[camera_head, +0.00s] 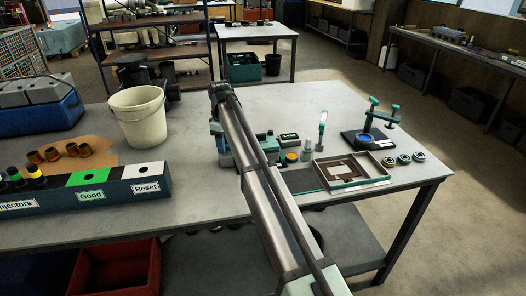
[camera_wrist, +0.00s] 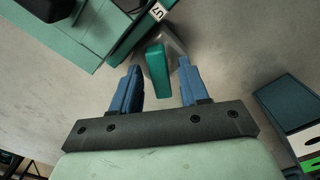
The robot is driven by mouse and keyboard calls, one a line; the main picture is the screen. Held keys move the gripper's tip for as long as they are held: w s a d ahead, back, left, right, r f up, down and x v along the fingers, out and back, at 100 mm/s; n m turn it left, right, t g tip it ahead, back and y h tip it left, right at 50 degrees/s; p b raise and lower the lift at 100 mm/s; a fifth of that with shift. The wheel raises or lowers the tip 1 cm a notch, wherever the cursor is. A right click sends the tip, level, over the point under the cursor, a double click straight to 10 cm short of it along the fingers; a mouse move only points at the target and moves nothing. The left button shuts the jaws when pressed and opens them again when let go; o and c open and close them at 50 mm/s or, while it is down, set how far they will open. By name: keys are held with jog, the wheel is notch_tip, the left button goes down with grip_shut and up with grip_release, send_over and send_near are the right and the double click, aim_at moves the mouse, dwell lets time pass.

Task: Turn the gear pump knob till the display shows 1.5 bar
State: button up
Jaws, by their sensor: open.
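My gripper (camera_wrist: 158,66) is open in the wrist view, its two blue fingers spread apart. A green bar-shaped knob (camera_wrist: 157,72) stands in the gap between the fingers, with clear space on both sides. It joins a grey part behind it, beside a larger green housing (camera_wrist: 80,25) with a small white label. In the head view, my arm crosses the bench and hides much of the pump area. A small dark display box (camera_head: 289,138) with pale characters stands just right of the arm. Its reading is too small to make out.
On the bench (camera_head: 240,195) are a cream bucket (camera_head: 138,115), a dark box marked Good and Reset (camera_head: 115,190), a framed tray (camera_head: 352,170), a green stand (camera_head: 378,122) and several metal rings (camera_head: 403,160). The back of the bench is fairly clear.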

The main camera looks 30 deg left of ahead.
jog(key=shift+r, duration=2.7)
notch_tip(320, 180, up, 4)
